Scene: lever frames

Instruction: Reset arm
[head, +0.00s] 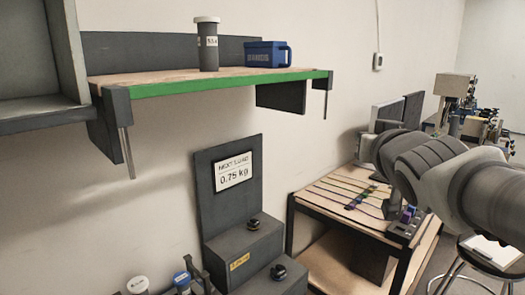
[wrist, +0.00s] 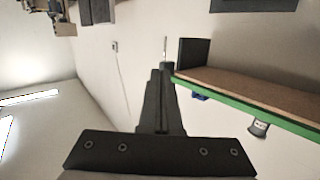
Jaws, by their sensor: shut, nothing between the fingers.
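My gripper (wrist: 161,72) shows in the wrist view with its dark fingers together, shut and empty. It points toward the pale wall, with the wooden shelf (wrist: 240,88) and its green front edge off to the right. The shelf appears upside down there. In the head view my arm (head: 430,175) reaches in from the right, in front of the low table. I cannot make out the fingers in the head view.
The shelf (head: 150,84) holds a grey canister with a white lid (head: 208,45) and a blue bin (head: 268,54). Below stands a dark stepped stand with a "0.75 kg" sign (head: 234,172). A low table (head: 322,196) with coloured strips is at right, near a stool (head: 490,250).

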